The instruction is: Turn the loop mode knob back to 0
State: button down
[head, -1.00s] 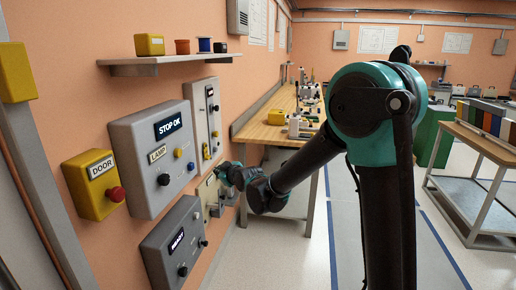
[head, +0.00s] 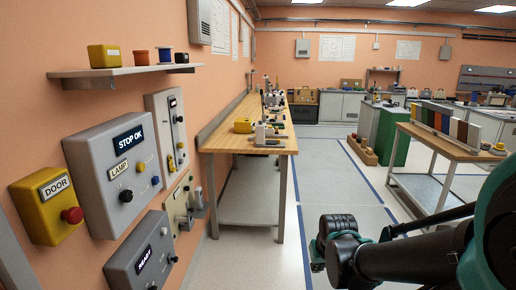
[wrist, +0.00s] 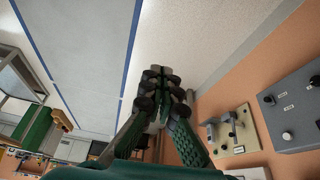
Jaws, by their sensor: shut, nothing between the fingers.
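No knob has a readable "loop mode" label, so I cannot tell which one it is. In the head view a grey READY box (head: 140,258) low on the left wall carries dark knobs. Above it, the grey LAMP box (head: 103,163) has a dark knob (head: 126,196) and shows STOP OK. The wrist view shows a grey box (wrist: 300,112) with dark knobs and a pale one; its labels are too small to read. My gripper (head: 326,236) is out over the floor, right of the panels and apart from them. In the wrist view its fingers (wrist: 165,77) are together and empty.
A beige plate (head: 182,204) with projecting handles and a tall pale panel (head: 168,128) are on the wall. A yellow DOOR box (head: 42,210) has a red button. A wooden bench (head: 228,137) stands beyond. Open floor (head: 255,260) lies between wall and gripper.

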aim_at(127, 196)
jog(key=u, duration=1.4)
